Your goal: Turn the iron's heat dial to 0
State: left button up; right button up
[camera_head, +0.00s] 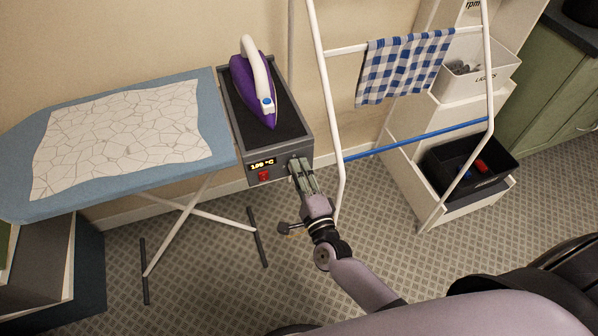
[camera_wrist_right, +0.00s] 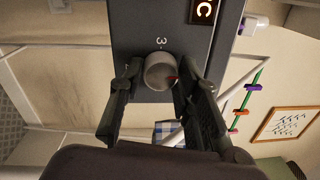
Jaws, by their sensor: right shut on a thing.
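The purple and white iron (camera_head: 254,85) rests on a dark grey base (camera_head: 293,122) at the right end of the ironing board. My right gripper (camera_head: 301,167) is at the front face of this base, shut on the heat dial. In the right wrist view the round grey dial (camera_wrist_right: 160,71) sits between the two fingers of the right gripper (camera_wrist_right: 155,84). A red mark shows on the dial's right side, and a "3" is printed above it. Other numbers are hidden or out of view. My left gripper is not in view.
A small lit display (camera_head: 262,164) and a red button (camera_head: 264,176) are left of the dial. A cracked-pattern cloth (camera_head: 120,135) lies on the blue ironing board (camera_head: 60,120). A white drying rack (camera_head: 328,90) with a checkered towel (camera_head: 405,68) stands close right.

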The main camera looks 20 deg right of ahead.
jog(key=o, duration=1.1)
jog(key=shift+o, duration=0.2)
jog(key=s, duration=1.2)
jog(key=shift+d+f, duration=0.2)
jog(key=shift+f, duration=0.2)
jog(key=shift+f, duration=0.1)
